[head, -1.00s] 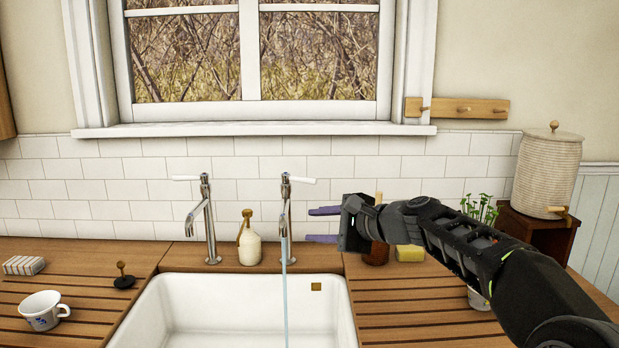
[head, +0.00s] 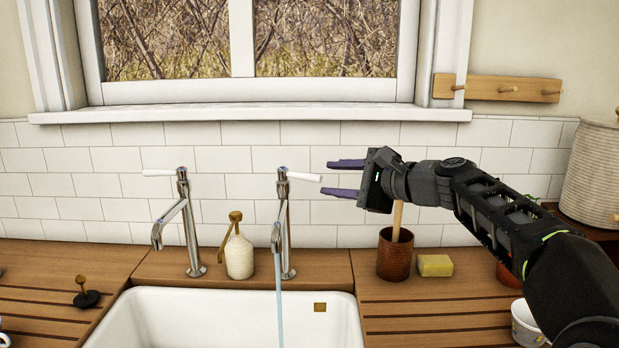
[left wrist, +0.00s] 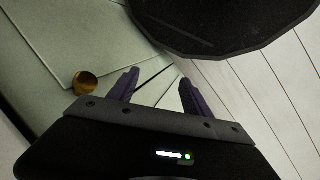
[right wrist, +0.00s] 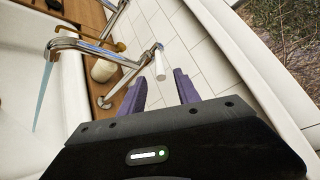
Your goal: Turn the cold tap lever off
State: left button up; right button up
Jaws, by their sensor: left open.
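Water runs from the right-hand tap (head: 284,230) into the sink. Its white lever (head: 305,177) sticks out to the right from the top, and it also shows in the right wrist view (right wrist: 160,64) just beyond the fingertips. The left-hand tap (head: 188,225) has its white lever (head: 158,173) pointing left, and no water flows from it. My right gripper (head: 333,178) is open and empty, its fingers pointing left at the running tap's lever, a small gap short of it. My left gripper (left wrist: 158,76) shows only in its wrist view, open and empty.
A soap bottle (head: 239,252) stands between the taps. The white sink (head: 130,318) lies below. Right of it are a brown pot (head: 394,258) with a wooden handle and a yellow sponge (head: 435,266). The tiled wall (head: 340,220) is behind.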

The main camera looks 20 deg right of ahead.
aim_at(318, 178)
jog(key=p+x, duration=0.1)
jog(key=x, duration=0.6)
jog(key=shift+w+a+f, duration=0.1)
jog(key=shift+w+a, duration=0.05)
jog(key=shift+w, duration=0.15)
grip_shut()
dwell(1.2)
